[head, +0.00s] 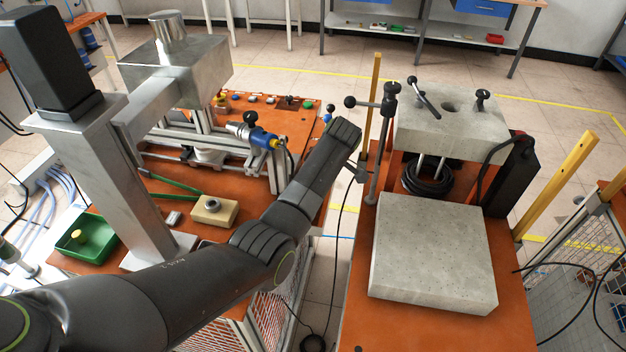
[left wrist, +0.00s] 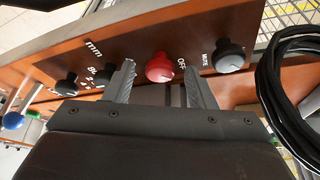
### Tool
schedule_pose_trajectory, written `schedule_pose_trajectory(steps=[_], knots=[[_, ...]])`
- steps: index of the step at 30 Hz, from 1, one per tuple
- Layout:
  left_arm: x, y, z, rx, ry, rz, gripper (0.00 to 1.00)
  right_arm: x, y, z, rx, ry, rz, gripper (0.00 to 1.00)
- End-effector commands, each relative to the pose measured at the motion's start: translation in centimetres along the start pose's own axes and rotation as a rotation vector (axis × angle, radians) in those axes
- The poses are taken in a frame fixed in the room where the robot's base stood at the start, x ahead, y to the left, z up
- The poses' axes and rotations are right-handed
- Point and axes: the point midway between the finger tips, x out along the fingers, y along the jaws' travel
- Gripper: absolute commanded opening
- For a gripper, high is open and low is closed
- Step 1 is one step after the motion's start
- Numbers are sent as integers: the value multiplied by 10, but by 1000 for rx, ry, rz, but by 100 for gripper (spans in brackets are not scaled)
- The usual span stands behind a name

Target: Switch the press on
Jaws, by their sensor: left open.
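In the left wrist view a red knob (left wrist: 159,68) sits on an orange-brown control panel (left wrist: 120,45), beside the printed word OFF. My left gripper (left wrist: 160,75) is open, with one finger on each side of the red knob. I cannot tell whether the fingers touch it. A black knob (left wrist: 228,56) is just to the right. In the head view my left arm reaches to the middle, and its wrist (head: 343,135) is beside the right-hand machine; its fingers and the panel are hidden there. My right gripper is not in view.
More black knobs (left wrist: 66,84) are left of the fingers, and a black cable coil (left wrist: 285,95) hangs at the right. The right-hand machine has a grey block (head: 435,250) and upright levers (head: 388,105). A grey column machine (head: 110,180) and green tray (head: 90,255) stand left.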

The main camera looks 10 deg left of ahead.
Motion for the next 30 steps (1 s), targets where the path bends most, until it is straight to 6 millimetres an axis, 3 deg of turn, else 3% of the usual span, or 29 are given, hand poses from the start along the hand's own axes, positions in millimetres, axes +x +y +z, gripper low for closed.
schedule_pose_trajectory(steps=[2, 12, 20, 30], knots=[[0, 0, 0, 0, 0, -1, 50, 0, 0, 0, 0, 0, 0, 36], [0, 0, 0, 0, 0, -1, 7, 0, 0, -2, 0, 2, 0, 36], [-2, -1, -1, 23, 0, 8, 6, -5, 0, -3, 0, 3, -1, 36], [-6, -3, -3, 201, 0, 81, 6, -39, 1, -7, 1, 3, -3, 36]])
